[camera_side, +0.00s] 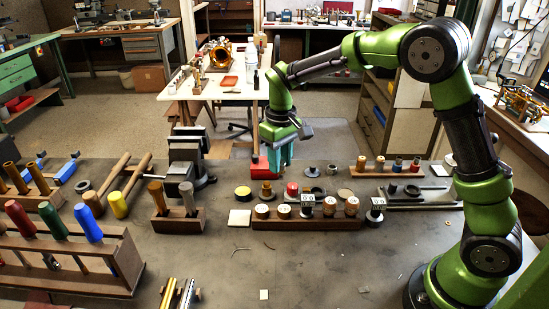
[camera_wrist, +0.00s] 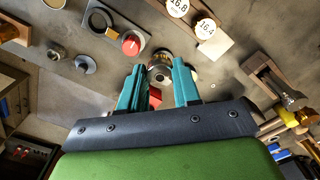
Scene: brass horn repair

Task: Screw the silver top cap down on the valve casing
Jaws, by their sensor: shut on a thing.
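My gripper (camera_side: 282,168) points down over the far part of the bench, with its two teal fingers apart around something. In the wrist view my gripper (camera_wrist: 160,68) has a small round silver thing, apparently the top cap (camera_wrist: 160,74), between its fingertips. In the side view the fingers hide the cap. A red block-like part (camera_side: 260,165) shows close beside the fingers on the left, and it also shows between the fingers in the wrist view (camera_wrist: 155,97). I cannot make out the valve casing clearly, nor whether the cap touches it.
A wooden rack (camera_side: 330,224) of round pieces stands in front. A vise (camera_side: 186,165) and a mallet (camera_side: 120,204) are on the left. The front middle is mostly clear.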

